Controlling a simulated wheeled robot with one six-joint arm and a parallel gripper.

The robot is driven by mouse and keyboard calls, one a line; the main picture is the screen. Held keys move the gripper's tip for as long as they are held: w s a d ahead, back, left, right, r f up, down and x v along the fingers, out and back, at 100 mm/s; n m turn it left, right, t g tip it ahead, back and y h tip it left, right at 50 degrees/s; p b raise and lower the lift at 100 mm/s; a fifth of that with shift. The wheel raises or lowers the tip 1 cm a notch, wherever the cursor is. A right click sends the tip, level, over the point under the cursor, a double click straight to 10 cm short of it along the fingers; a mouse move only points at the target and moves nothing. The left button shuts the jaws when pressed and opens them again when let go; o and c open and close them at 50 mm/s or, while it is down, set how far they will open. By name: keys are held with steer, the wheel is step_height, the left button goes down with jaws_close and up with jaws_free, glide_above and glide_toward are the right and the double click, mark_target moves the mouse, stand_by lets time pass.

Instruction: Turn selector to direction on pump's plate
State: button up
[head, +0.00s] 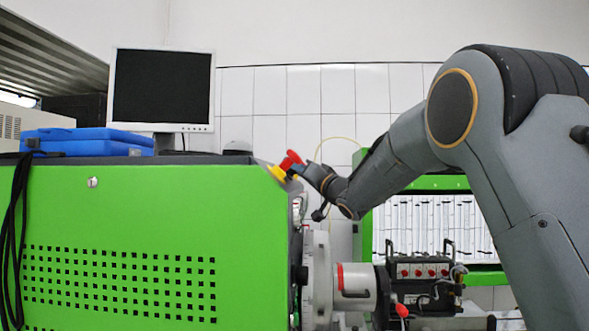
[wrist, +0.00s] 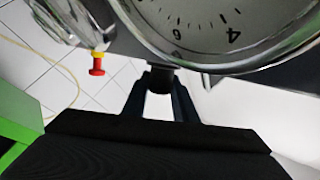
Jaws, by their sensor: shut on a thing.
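My gripper (wrist: 160,84) shows at the bottom of the wrist view, its two dark fingers on either side of a small black knob (wrist: 160,77). The fingers are shut on this knob, which looks like the selector and sits just under the rim of a round dial gauge. The fingers cover its sides, so its pointing direction cannot be told. In the head view my gripper (head: 321,180) reaches to the right upper edge of the green bench; the knob is hidden there. A plate with a direction mark cannot be made out in either view.
The dial gauge (wrist: 190,25) is close above the fingers. A red and yellow button (wrist: 97,65) sits to the left, also in the head view (head: 284,167). The green bench (head: 150,220) carries a monitor (head: 161,90) and blue case (head: 85,141). A grey pump (head: 355,290) is below my gripper.

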steer(key=shift+f+n+y+b, duration=0.1)
steer(key=shift+n+y+b, duration=0.2)
steer(key=shift+n+y, duration=0.1)
steer(key=shift+f+n+g+y+b, duration=0.1)
steer(key=shift+n+g+y+b, duration=0.45)
steer(key=shift+n+y, duration=0.25)
steer(key=n+g+y+b, duration=0.3)
steer(key=n+g+y, duration=0.2)
steer(key=shift+w+f+n, duration=0.1)
steer(key=shift+n, duration=0.2)
steer(key=shift+r+n+g+y+b, duration=0.1)
steer(key=shift+n+g+y+b, duration=0.45)
steer(key=shift+n+g, duration=1.35)
steer(key=shift+r+n+g+y+b, duration=0.1)
steer(key=shift+n+g+y+b, duration=0.45)
steer(key=shift+n+g, duration=1.35)
steer(key=shift+s+r+n+g+y, duration=0.1)
steer(key=shift+s+n+g+y, duration=0.15)
steer(key=shift+g, duration=0.9)
steer(key=o, duration=1)
steer(key=shift+o, duration=0.2)
steer(key=shift+w, duration=0.1)
